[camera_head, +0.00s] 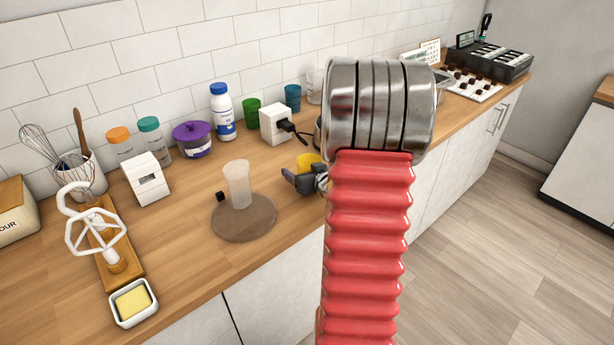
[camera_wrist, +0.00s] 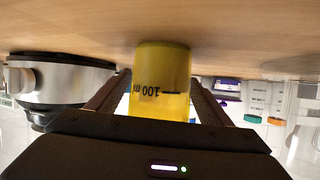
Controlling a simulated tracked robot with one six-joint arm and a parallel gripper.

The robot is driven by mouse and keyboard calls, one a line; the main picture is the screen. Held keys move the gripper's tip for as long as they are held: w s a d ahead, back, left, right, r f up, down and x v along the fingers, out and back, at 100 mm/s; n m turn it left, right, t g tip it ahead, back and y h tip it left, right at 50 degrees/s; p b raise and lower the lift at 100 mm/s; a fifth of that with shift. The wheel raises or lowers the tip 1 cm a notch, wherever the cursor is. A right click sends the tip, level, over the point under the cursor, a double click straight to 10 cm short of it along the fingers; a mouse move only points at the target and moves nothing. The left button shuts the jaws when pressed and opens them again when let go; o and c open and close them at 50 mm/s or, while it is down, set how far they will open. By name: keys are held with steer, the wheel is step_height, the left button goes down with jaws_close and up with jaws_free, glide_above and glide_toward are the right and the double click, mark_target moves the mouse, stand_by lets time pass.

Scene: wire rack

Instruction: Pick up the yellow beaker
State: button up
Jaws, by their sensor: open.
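The yellow beaker (camera_wrist: 160,85) shows large in the wrist view, upside down in the picture, with a "100 ml" mark on its side. It stands on the wooden counter between the two fingers of my gripper (camera_wrist: 155,103). A gap to the fingers is hard to judge. In the head view only part of the yellow beaker (camera_head: 308,161) shows above my gripper (camera_head: 303,180); my red arm covers the area to the right. My gripper is open around the beaker.
A clear beaker (camera_head: 238,185) stands on a round brown board (camera_head: 240,225) left of my gripper. A white box with a black plug (camera_head: 275,124) and green (camera_head: 252,114) and blue (camera_head: 293,97) cups stand behind. A metal-and-black appliance (camera_wrist: 60,85) is close by in the wrist view.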

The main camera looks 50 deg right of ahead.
steer(key=shift+c, duration=0.2)
steer(key=c, duration=1.1)
steer(key=shift+r, duration=0.3)
step_height(320, 180, up, 9)
steer(key=shift+r, duration=0.2)
stand_by(0.7)
stand_by(0.7)
